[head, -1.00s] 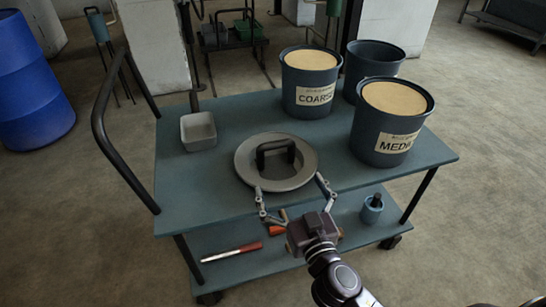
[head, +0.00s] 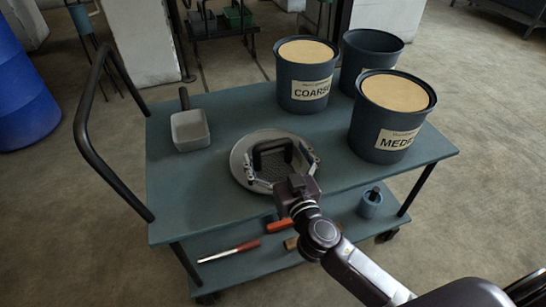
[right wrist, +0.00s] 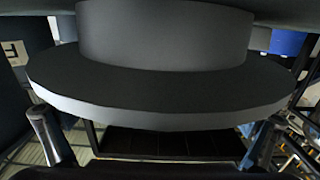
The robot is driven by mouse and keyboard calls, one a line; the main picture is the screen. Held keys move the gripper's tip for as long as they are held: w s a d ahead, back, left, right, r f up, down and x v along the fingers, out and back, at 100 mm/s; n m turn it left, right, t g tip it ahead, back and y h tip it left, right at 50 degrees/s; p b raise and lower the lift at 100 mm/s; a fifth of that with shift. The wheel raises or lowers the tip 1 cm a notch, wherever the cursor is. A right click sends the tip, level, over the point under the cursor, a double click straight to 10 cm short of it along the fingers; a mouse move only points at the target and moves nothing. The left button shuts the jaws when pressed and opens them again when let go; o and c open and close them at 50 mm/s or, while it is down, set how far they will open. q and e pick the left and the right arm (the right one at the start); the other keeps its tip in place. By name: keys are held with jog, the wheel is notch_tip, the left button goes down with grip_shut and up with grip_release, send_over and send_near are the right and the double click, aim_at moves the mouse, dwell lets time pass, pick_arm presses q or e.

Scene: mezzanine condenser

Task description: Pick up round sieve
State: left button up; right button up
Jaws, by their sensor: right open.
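The round sieve (head: 239,170) lies on the cart's blue-grey top. Whether the fingers touch anything is unclear. In the right wrist view the sieve's wide rim (right wrist: 160,113) fills the middle, with one of my open fingers at each side below it. My left gripper is not in view.
Buckets labelled COARSE (head: 306,92) and MED... (head: 372,145) stand behind and right of the sieve, with a dark bucket (head: 368,52) behind. The cart top (head: 195,205) is clear at front left. The lower shelf holds a red-handled tool (head: 246,246) and a blue pot (head: 370,204).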

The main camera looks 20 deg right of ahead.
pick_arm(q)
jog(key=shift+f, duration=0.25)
pick_arm(e)
jog(key=shift+w, duration=0.75)
jog(key=c, duration=1.2)
jog(key=shift+c, duration=1.2)
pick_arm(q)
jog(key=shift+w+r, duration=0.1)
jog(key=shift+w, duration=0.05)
pick_arm(e)
jog(key=shift+r, duration=0.15)
